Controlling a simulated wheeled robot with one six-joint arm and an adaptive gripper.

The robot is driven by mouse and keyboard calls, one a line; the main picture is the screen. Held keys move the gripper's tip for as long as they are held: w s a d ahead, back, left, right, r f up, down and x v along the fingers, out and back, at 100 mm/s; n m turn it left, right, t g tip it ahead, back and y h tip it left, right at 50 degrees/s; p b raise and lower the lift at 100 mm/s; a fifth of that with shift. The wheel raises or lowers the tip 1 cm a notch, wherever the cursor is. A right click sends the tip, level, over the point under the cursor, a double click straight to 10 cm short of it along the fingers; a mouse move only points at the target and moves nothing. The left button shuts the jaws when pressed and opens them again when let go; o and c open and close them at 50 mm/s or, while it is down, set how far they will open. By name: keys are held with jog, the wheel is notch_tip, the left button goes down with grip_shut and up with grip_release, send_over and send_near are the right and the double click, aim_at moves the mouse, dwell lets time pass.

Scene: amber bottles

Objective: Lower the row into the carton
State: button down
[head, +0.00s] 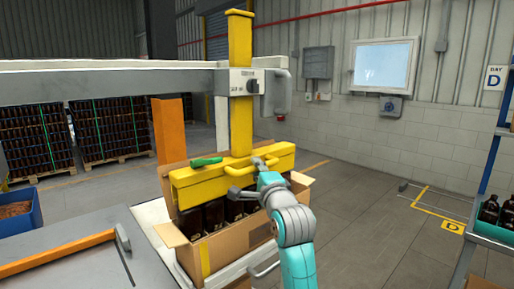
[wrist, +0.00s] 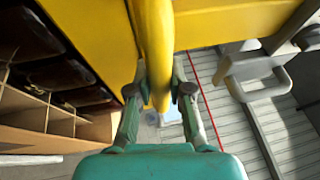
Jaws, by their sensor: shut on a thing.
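My gripper (head: 262,164) is shut on the yellow handle of the yellow lifting beam (head: 205,188). The wrist view shows both fingers (wrist: 160,90) on either side of the handle bar (wrist: 154,45). A row of dark amber bottles (head: 213,214) hangs upright under the beam. The bottles also show in the wrist view (wrist: 62,74). The open cardboard carton (head: 232,242) is below the beam, flaps spread. Its front wall hides the bottles' lower parts. Cardboard dividers (wrist: 60,122) show beside the bottles in the wrist view. How deep the bottles sit is unclear.
A yellow column (head: 240,60) rises from the beam to a grey overhead rail (head: 110,84). A green lever (head: 206,161) is on the beam. A grey table (head: 75,262) stands at left, a blue shelf (head: 490,232) with bottles at right. Floor between is clear.

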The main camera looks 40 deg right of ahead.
notch_tip(320, 180, down, 8)
jog(key=shift+f, duration=0.25)
jog(key=c, duration=1.1)
grip_release()
jog(key=shift+o, duration=0.2)
jog(key=v, duration=1.2)
